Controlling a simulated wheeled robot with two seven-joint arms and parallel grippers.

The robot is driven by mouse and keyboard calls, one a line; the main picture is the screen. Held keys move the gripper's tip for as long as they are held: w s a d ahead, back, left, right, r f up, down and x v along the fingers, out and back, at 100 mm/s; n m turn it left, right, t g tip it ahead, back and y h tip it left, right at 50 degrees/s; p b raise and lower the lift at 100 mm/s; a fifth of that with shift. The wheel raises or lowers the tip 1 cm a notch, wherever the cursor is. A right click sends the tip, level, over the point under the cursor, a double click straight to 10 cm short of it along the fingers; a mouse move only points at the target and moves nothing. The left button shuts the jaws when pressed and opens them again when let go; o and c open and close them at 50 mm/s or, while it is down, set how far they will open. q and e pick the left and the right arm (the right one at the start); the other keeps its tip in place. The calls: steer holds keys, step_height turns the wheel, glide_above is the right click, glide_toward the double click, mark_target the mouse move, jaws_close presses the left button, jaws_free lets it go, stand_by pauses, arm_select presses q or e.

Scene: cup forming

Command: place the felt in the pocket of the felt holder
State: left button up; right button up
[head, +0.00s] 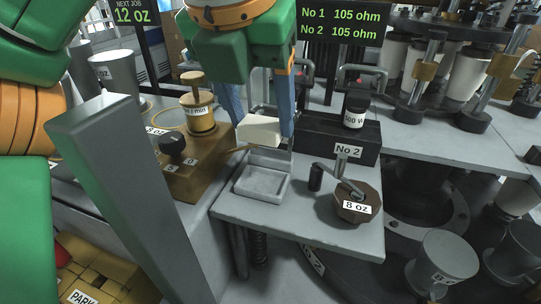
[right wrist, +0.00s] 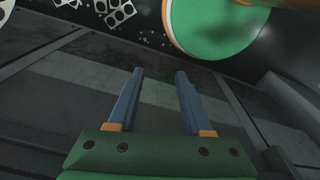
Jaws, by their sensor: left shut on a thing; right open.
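The felt (head: 257,131) is a small white block in the head view. My left gripper (head: 264,127) comes down from above with its blue fingers shut on it. The felt holder (head: 285,190) is a shallow light-grey square tray with a raised rim on the grey shelf. Its pocket looks empty. The felt is above the back part of the holder, and a gap seems to show between them. My right gripper (right wrist: 159,73) is open and empty in the right wrist view, away from the holder over a dark floor.
Right of the holder stands a crank on a brown "8 oz" knob (head: 358,203). Behind it is a black "No 2" block (head: 320,138) with a labelled bottle (head: 355,108). Left is a brown fixture (head: 195,178) with a brass pot (head: 197,115). Cups stand around the machine.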

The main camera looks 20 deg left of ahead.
arm_select(q)
steer(key=f, duration=0.1)
steer(key=s+f, duration=0.1)
steer(key=f, duration=0.1)
steer(key=f+b, duration=0.1)
steer(key=shift+s+d+f, duration=0.25)
steer(key=shift+s+f, duration=0.1)
steer(key=shift+s, duration=0.05)
steer(key=shift+w+a+f, duration=0.1)
steer(key=shift+w+f, duration=0.15)
steer(key=shift+w+a, duration=0.1)
steer(key=shift+w, duration=0.25)
steer(key=shift+s+f+b, duration=0.35)
steer(key=shift+b, duration=0.1)
steer(key=shift+w+f, duration=0.1)
steer(key=shift+f, duration=0.15)
steer(key=o, duration=1.3)
steer(key=shift+w, duration=0.1)
steer(key=shift+o, duration=0.2)
arm_select(e)
steer(key=f, duration=0.3)
steer(key=shift+s+d, duration=0.2)
steer(key=shift+s, duration=0.2)
arm_select(q)
steer(key=shift+r, duration=0.1)
